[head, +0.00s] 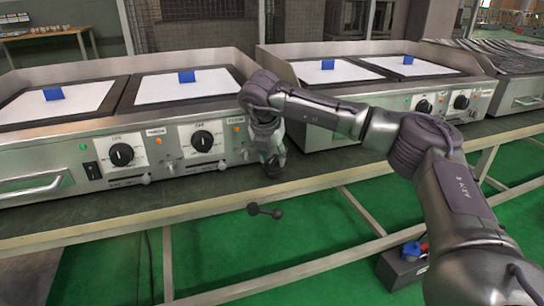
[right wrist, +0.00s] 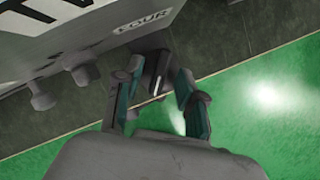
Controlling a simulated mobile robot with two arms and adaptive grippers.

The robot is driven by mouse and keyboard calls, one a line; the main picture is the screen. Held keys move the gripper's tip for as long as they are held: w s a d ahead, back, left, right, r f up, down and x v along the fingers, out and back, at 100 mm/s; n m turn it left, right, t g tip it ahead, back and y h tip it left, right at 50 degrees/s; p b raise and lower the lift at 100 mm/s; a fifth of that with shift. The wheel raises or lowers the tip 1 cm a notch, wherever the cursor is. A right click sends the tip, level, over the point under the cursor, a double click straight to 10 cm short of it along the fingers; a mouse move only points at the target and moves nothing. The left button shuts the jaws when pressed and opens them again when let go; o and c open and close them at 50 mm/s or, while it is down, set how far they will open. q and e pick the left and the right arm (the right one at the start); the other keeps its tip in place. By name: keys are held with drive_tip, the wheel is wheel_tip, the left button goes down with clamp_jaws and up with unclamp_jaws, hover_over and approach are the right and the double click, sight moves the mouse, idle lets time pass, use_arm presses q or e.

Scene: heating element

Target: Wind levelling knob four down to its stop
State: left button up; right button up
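My right gripper (head: 272,168) points down at the right end of the near griddle's front (head: 215,150). In the right wrist view its two teal-padded fingers (right wrist: 160,98) stand apart. A dark part (right wrist: 155,68) with a pale stripe shows between them, below the label FOUR (right wrist: 145,21); it looks like levelling knob four, but I cannot tell whether the fingers touch it. In the head view my gripper hides that spot. My left gripper is not in view.
Grey knobs (right wrist: 85,75) stand left of the fingers under the panel. The griddle front has black dials (head: 202,141) and small knobs. A second griddle (head: 390,90) stands to the right. A dark dumbbell-shaped thing (head: 265,211) shows before the bench edge. Green floor lies below.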

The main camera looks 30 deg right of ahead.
clamp_jaws()
